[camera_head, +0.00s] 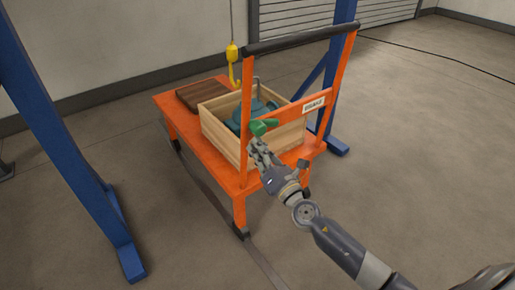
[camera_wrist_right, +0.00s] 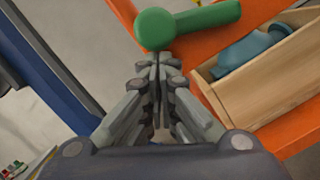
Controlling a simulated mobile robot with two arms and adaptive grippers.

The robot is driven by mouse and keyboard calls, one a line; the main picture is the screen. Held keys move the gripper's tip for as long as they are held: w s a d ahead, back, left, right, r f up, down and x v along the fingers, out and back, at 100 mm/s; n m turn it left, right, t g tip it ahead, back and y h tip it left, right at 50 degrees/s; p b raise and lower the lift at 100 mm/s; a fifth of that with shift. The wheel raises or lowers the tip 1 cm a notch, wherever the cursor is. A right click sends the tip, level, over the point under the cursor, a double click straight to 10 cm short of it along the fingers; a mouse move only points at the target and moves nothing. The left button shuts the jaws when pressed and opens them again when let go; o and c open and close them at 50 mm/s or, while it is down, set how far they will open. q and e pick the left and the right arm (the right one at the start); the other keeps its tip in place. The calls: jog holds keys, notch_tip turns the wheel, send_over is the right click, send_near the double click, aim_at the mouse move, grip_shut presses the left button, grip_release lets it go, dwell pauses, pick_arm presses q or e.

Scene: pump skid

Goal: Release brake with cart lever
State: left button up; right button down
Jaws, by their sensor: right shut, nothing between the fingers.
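The orange cart (camera_head: 215,158) stands on the floor with an upright orange handle frame and a black push bar (camera_head: 300,38). A white plate with lettering that reads BRAKE (camera_head: 314,104) is on its crossbar. The green brake lever (camera_head: 264,126) is at the left end of the crossbar. In the right wrist view the lever (camera_wrist_right: 190,22) has a round hub and a grip extending to the right. My right gripper (camera_head: 255,143) is shut and empty, its fingertips (camera_wrist_right: 157,62) right by the hub; I cannot tell whether they touch. My left gripper is not in view.
A wooden crate (camera_head: 222,139) with a blue-green pump part (camera_head: 245,115) sits on the cart beside a brown board (camera_head: 202,94). A yellow hook (camera_head: 233,55) hangs above. Blue gantry legs (camera_head: 75,160) stand either side.

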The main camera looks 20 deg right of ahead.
jog(key=shift+r, duration=0.2)
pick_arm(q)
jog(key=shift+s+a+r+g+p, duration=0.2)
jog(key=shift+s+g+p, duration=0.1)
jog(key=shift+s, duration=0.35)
pick_arm(e)
jog(key=shift+r+m, duration=0.1)
jog(key=shift+m, duration=0.2)
